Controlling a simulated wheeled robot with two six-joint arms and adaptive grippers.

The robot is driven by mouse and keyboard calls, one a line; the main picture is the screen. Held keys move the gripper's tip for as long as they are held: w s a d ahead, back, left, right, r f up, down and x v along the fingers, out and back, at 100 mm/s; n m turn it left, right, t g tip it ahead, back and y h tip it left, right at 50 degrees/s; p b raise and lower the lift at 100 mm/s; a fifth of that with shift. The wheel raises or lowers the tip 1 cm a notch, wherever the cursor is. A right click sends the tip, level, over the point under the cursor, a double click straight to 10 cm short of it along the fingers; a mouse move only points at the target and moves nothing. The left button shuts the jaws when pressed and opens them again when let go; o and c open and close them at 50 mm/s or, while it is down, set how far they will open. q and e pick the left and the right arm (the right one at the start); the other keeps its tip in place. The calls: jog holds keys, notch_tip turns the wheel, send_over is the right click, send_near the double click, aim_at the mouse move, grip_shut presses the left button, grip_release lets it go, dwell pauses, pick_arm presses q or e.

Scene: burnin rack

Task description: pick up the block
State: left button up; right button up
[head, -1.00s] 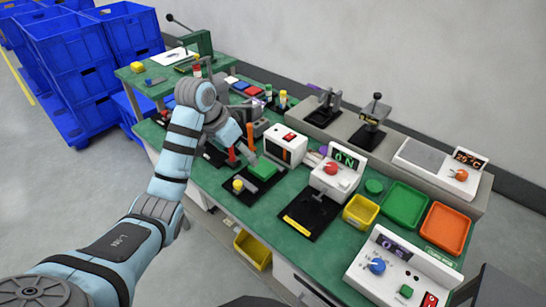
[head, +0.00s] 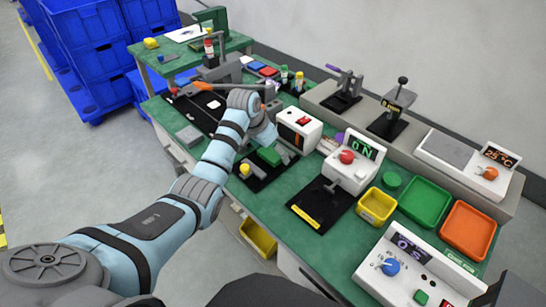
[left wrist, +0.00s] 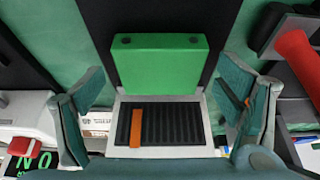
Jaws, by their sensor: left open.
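A green block (head: 269,155), the likely task block, lies on a black base plate on the green bench in the head view. In the left wrist view the green block (left wrist: 158,62) has two dark round spots near one edge. My left gripper (left wrist: 163,88) is open, with one finger on each side of the picture and nothing between the pads. The block appears between and beyond the fingertips, with no contact visible. In the head view my left gripper (head: 272,138) is just behind the block, partly hidden by its wrist. My right gripper is not seen.
A white box (head: 299,128) with a red switch stands close beside the gripper; its ribbed dark panel (left wrist: 180,122) shows in the wrist view. A yellow-topped post (head: 244,170) is left of the block. A red handle (left wrist: 300,63) is near the right finger.

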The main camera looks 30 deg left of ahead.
pick_arm(q)
jog(key=c, duration=1.3)
jog(key=shift+o, duration=0.2)
jog(key=shift+r, duration=0.15)
